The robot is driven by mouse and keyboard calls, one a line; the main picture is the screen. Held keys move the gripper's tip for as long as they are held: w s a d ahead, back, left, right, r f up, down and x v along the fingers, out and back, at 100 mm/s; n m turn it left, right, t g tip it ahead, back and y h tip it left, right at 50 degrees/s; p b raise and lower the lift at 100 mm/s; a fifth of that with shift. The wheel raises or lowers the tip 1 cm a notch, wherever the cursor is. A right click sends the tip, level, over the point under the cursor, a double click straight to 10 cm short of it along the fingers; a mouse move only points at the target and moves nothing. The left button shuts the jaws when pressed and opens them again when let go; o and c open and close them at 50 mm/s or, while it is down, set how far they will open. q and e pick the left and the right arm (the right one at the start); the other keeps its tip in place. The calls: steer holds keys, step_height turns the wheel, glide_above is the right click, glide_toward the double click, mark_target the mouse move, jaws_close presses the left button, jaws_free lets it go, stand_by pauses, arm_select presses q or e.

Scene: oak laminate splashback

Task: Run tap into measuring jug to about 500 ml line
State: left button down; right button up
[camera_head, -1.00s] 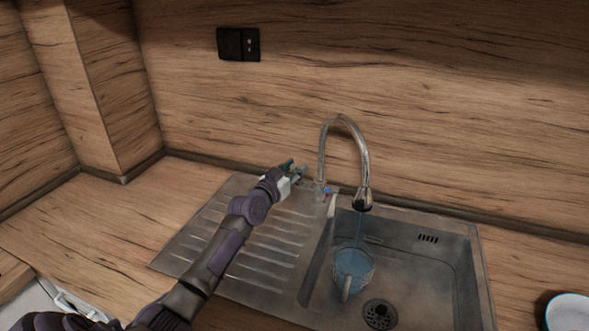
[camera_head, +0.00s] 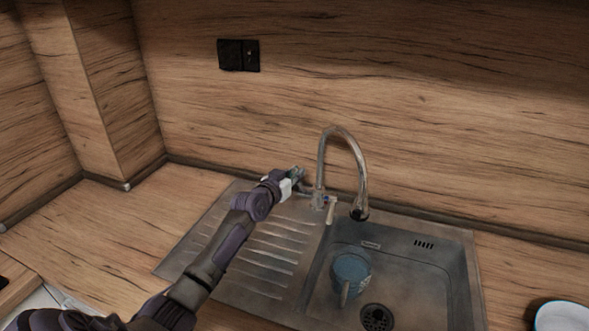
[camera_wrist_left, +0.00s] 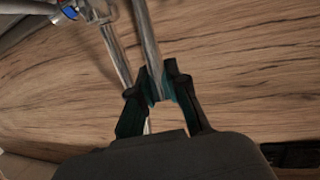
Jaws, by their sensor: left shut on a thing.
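The measuring jug (camera_head: 345,290) stands in the sink basin, below and a little left of the spout end, with bluish water in it. Its handle faces the front; I cannot read its level marks. The chrome tap (camera_head: 362,170) arches over the basin, and no stream shows under its spout. My left gripper (camera_head: 298,177) is at the left of the tap's base, partly hidden by its own wrist. In the left wrist view, the left gripper (camera_wrist_left: 158,90) is shut on the metal tap lever (camera_wrist_left: 147,40). My right gripper is not in view.
The steel sink (camera_head: 470,262) has a ribbed drainboard on its left, under my left arm. A drain (camera_head: 376,318) lies in front of the jug. A white bowl (camera_head: 562,318) is at the right edge. A black socket (camera_head: 238,55) is on the wall. The left worktop is clear.

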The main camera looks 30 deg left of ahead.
arm_select(q)
steer(key=c, duration=1.1)
jaws_free()
steer(key=shift+c, duration=0.2)
steer(key=shift+s, duration=0.1)
steer(key=s+r, duration=0.1)
steer(key=s, duration=1)
steer(key=shift+s+d+r, duration=0.15)
steer(key=shift+s+r, duration=0.1)
steer(key=shift+s, duration=0.1)
